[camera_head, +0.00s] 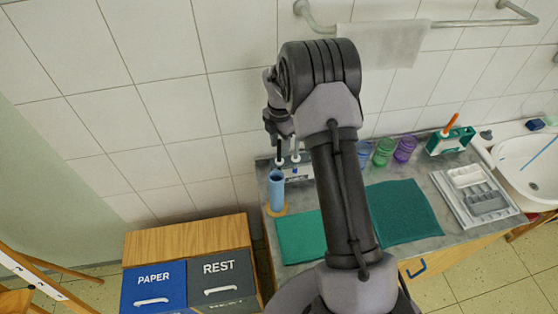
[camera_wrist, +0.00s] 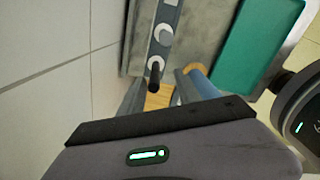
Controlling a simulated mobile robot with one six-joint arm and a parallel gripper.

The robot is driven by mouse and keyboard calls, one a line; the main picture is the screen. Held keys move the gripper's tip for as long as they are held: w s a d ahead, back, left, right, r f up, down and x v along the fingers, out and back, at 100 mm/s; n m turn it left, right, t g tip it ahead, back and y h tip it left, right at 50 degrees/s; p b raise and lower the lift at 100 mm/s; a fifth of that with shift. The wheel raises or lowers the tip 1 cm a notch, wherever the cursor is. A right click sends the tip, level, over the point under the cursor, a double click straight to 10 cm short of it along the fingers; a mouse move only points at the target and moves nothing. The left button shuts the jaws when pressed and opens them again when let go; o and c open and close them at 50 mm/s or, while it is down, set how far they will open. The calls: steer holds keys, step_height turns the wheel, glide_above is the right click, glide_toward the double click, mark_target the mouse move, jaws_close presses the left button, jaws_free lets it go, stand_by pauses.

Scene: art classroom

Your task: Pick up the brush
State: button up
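I cannot clearly make out the brush. In the head view, an orange handle (camera_head: 451,122) stands up from a green holder (camera_head: 450,140) on the counter's right side; I cannot tell whether it is a brush. My gripper (camera_head: 287,157) points down above the counter's left end, close to an upright blue cup (camera_head: 276,190). In the wrist view, its fingers (camera_wrist: 158,100) stand apart with a gap between them. I cannot tell what the rod is.
The grey counter (camera_head: 437,213) carries teal mats (camera_head: 403,210), green (camera_head: 384,152) and purple (camera_head: 404,148) cups, and a pale tray (camera_head: 473,193). A tiled wall (camera_head: 150,60) stands close behind. A wooden cabinet (camera_head: 188,238) stands left. My arm hides the counter's middle.

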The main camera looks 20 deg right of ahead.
mark_target(279, 160)
steer(key=f, duration=0.4)
steer(key=w+f+b, duration=0.1)
steer(key=f, duration=0.1)
steer(key=shift+d, duration=0.1)
steer(key=shift+r, duration=0.15)
steer(key=shift+c, duration=0.2)
jaws_close()
